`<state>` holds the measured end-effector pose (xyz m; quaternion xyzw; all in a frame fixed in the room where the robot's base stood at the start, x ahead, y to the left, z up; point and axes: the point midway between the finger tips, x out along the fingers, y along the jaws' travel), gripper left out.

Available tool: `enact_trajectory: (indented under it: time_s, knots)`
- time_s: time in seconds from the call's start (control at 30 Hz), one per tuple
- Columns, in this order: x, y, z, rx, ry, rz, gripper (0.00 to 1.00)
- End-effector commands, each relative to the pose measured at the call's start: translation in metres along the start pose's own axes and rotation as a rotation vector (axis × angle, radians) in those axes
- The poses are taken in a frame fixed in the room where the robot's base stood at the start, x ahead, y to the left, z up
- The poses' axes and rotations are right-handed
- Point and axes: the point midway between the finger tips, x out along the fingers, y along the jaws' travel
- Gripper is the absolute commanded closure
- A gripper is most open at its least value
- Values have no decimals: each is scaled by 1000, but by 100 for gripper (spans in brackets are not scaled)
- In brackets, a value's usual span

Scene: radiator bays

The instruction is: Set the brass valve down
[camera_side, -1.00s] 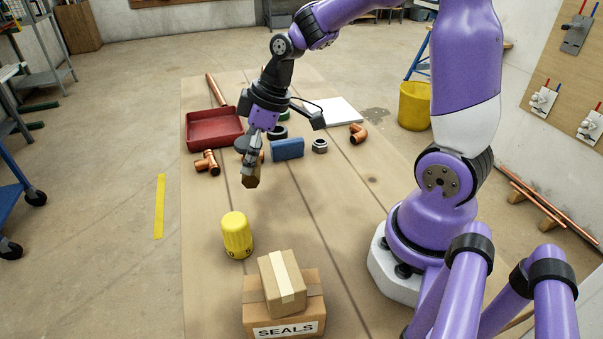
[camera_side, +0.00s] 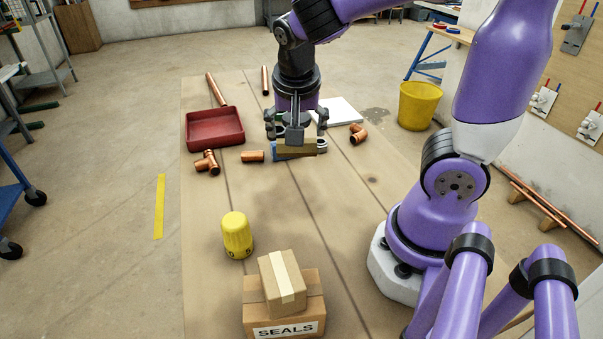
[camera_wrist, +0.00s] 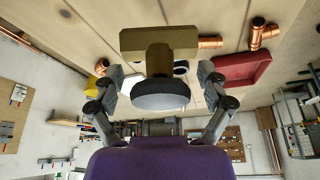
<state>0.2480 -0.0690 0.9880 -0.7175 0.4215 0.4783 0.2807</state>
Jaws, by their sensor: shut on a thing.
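The brass valve (camera_side: 297,149) has a long brass body and a dark round knob. My gripper (camera_side: 296,130) is shut on it and points down, with the brass bar lying crosswise below the fingers. In the wrist view the valve body (camera_wrist: 160,40) and its grey knob show between the two fingers of my gripper (camera_wrist: 160,76). The valve hides most of a blue block on the bench from the side view. From these views I cannot tell whether the valve touches anything beneath it.
A copper coupling (camera_side: 252,156), copper tee (camera_side: 207,163), red tray (camera_side: 214,129) and copper elbow (camera_side: 357,134) lie around the gripper. A yellow cap (camera_side: 237,235) and stacked boxes (camera_side: 283,302) stand nearer the camera. The bench between the valve and cap is clear.

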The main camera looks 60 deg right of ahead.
Motion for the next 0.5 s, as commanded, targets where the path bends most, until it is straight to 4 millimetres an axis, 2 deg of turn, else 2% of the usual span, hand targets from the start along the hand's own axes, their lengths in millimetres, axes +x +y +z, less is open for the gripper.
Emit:
enact_trajectory:
  time_s: [0.1,0.2,0.3,0.4,0.5]
  knots:
    - [1,28,-11,414,0,174,72]
    - [-2,49,-14,734,-1,307,72]
    - [-6,64,-14,984,0,410,72]
    - [-8,74,-14,1135,0,473,72]
    - [-2,86,-16,1200,3,502,72]
